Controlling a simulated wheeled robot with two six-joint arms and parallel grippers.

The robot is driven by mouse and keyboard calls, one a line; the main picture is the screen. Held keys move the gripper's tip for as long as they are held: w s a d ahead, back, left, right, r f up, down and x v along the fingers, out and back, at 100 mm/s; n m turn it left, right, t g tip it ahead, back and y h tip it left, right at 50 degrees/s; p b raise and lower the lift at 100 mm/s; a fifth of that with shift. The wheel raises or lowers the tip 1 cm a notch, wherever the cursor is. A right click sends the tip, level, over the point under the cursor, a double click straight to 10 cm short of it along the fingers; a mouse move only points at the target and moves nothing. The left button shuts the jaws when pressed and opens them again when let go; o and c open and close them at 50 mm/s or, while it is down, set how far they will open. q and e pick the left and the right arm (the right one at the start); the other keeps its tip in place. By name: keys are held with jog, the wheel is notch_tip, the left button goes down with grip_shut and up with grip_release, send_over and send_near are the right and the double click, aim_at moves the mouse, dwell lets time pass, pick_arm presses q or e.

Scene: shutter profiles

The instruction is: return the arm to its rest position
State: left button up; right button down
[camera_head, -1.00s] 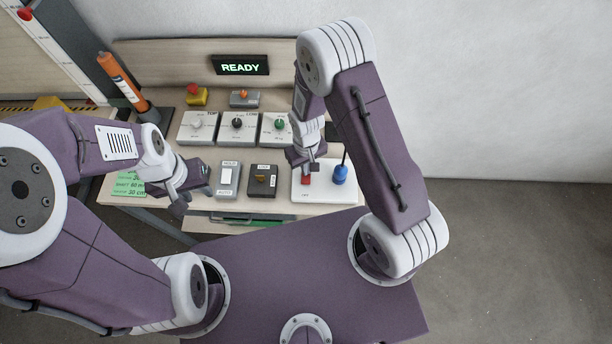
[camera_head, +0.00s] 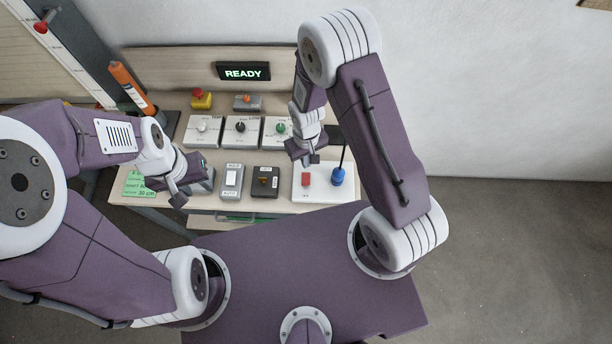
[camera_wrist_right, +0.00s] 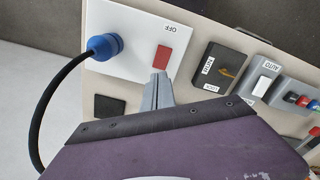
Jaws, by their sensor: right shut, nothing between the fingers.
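My right gripper (camera_head: 306,160) is shut and empty. In the head view it hangs just behind the red switch (camera_head: 306,180) on the white plate (camera_head: 322,193). The right wrist view shows its closed fingertips (camera_wrist_right: 158,86) close below the red switch (camera_wrist_right: 162,58), with an OFF label beside the switch; I cannot tell whether they touch. My left gripper (camera_head: 180,192) is at the left front of the table, next to the green note; its finger gap is not clear. My right arm is bent, with its elbow high.
A blue plug (camera_head: 338,176) with a black cable stands right of the red switch. A white rocker switch (camera_head: 231,180), a dark switch box (camera_head: 265,181) and several knob boxes (camera_head: 241,130) fill the table. A lit READY sign (camera_head: 243,72) stands behind. Bare floor lies at right.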

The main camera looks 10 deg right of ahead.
dwell(0.3)
jog(key=w+d+r+m+t+b, duration=0.2)
jog(key=w+d+t+b, duration=0.15)
jog(key=b, duration=0.55)
jog(key=s+d+r+m+g+b, duration=0.1)
jog(key=s+d+g+b, duration=0.1)
jog(key=s, duration=0.9)
jog(key=shift+s+d+r+b, duration=0.15)
jog(key=shift+s+d+b, duration=0.2)
jog(key=shift+d+b, duration=0.4)
jog(key=shift+s+d, duration=0.1)
jog(key=shift+d, duration=0.05)
